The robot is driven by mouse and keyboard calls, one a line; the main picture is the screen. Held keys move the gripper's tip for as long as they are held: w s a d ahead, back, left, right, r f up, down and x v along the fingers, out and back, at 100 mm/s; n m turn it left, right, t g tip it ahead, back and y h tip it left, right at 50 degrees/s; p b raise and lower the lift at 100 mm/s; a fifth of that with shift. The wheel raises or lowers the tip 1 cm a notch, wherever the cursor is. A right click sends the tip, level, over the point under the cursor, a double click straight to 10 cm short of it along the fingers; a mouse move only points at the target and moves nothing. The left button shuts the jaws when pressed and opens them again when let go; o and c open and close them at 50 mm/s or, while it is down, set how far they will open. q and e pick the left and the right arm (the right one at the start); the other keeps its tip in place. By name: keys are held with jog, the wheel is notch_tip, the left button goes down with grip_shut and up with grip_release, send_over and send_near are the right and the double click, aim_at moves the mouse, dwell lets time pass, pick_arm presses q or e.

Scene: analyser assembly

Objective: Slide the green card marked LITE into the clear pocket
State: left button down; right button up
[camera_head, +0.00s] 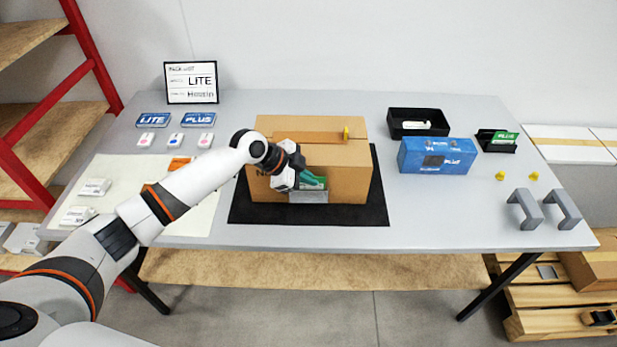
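The cardboard box (345,178) stands on a black mat (381,211) at the middle of the table. A small pocket (308,197), greyish and see-through, is on its front face. A green card (319,184) stands at the pocket, its upper part showing above the pocket's front. I cannot read its marking or tell how deep it sits. My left gripper (307,177) is at the card's top edge, its fingertips overlapping the card. The view is too small to show whether the fingers are closed on it. My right gripper is not in view.
A blue PLUS box (437,156), a black bin (418,122) and a small black tray (497,141) holding a green PLUS card (505,138) stand at right. Two grey handles (544,208) are near the right edge. A sign (191,82) and blue cards (154,120) are back left.

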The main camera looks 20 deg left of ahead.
pick_arm(q)
jog(key=shift+w+f+b, duration=0.1)
jog(key=shift+f+b, duration=0.35)
jog(key=shift+f, duration=0.1)
dwell(0.4)
jog(key=c, duration=1.6)
grip_release()
jog(key=shift+r, duration=0.1)
jog(key=shift+r+p, duration=0.7)
jog(key=shift+p, duration=0.05)
jog(key=r+p, duration=0.1)
jog(key=s+r+p, duration=0.1)
jog(key=r+p, duration=0.1)
jog(key=s+r+p, duration=0.1)
jog(key=r+p, duration=0.1)
jog(key=shift+d, duration=0.3)
